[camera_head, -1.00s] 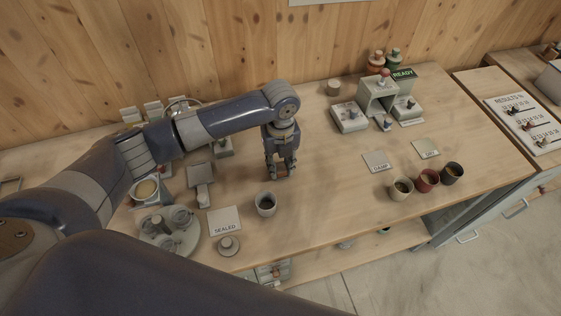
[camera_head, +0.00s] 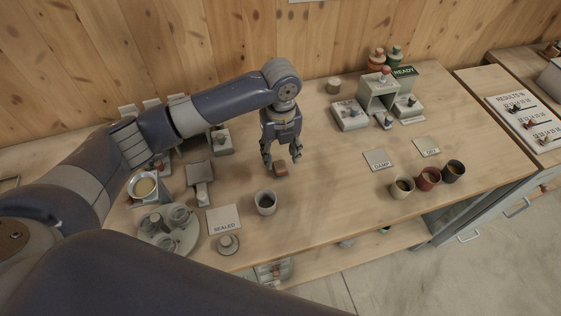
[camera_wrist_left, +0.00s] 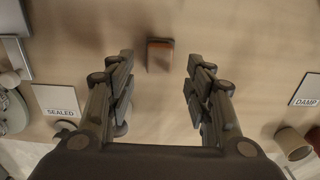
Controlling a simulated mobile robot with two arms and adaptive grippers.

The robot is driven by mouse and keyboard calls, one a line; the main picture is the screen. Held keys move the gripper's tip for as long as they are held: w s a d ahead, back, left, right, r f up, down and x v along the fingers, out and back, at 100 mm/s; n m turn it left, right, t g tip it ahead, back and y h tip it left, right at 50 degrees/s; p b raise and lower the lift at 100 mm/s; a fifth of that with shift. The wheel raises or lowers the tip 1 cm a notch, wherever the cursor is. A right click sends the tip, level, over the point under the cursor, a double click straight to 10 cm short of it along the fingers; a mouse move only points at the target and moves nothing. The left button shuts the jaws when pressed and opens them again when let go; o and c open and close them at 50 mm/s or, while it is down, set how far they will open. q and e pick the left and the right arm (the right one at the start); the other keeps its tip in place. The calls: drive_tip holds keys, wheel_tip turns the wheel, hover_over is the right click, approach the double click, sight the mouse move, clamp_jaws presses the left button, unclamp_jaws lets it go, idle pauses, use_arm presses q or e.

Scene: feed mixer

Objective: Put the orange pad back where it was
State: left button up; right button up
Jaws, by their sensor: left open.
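The orange pad (camera_head: 280,168) is a small block with a brownish top and an orange edge. It lies on the bare wooden table near the middle, behind the grey cup. It also shows in the left wrist view (camera_wrist_left: 160,55), between the lines of the two fingers and beyond their tips. My left gripper (camera_head: 281,160) is open above the pad, with its fingers spread to either side and not touching it. In the left wrist view the gripper (camera_wrist_left: 160,62) holds nothing. My right gripper is not in view.
A grey cup (camera_head: 265,202) stands just in front of the pad, with the SEALED card (camera_head: 224,219) to its left. Three cups, including a red one (camera_head: 428,179), stand at the right near the DAMP card (camera_head: 378,160).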

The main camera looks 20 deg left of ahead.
sight(281, 166)
use_arm(q)
wheel_tip(281, 166, up, 8)
drive_tip(key=b, duration=0.1)
idle(0.5)
